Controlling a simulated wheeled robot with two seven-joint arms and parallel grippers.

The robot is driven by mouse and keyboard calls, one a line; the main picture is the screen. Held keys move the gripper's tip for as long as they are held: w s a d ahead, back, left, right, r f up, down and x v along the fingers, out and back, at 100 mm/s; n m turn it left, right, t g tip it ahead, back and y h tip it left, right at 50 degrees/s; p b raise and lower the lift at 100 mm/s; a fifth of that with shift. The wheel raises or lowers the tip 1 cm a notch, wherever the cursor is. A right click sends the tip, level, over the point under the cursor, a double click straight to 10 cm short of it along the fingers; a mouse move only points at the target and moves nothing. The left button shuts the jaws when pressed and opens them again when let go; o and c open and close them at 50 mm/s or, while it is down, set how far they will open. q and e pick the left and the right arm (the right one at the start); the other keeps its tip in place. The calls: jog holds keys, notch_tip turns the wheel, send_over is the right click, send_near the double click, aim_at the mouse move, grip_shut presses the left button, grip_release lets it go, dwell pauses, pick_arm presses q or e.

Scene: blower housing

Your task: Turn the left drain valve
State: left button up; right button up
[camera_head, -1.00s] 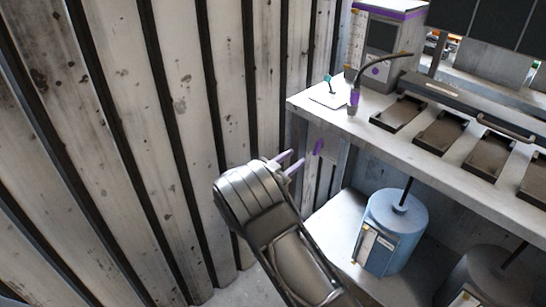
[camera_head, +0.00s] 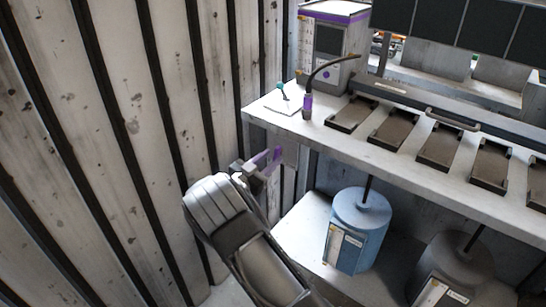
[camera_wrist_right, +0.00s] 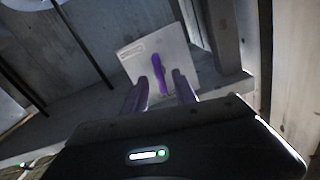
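The purple valve handle (camera_head: 277,154) is on the end of the workbench, below the top, and stands upright on a pale plate. In the right wrist view the purple handle (camera_wrist_right: 158,72) shows in front of the pale plate (camera_wrist_right: 134,56). My right gripper (camera_head: 262,164) is right beside the handle in the head view. In the wrist view its two fingers (camera_wrist_right: 160,88) are apart, one to each side of the handle's line, with a gap on both sides. I cannot tell how far the fingertips reach past the handle. My left gripper is not in view.
The workbench (camera_head: 400,165) carries a grey box (camera_head: 335,45), a purple-banded nozzle (camera_head: 307,106) and several dark trays (camera_head: 388,128). A blue canister (camera_head: 358,230) and a grey canister (camera_head: 455,265) stand underneath. A corrugated wall (camera_head: 120,130) rises on the left.

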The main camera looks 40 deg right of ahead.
jog(key=shift+x, duration=1)
jog(key=shift+c, duration=0.4)
grip_shut()
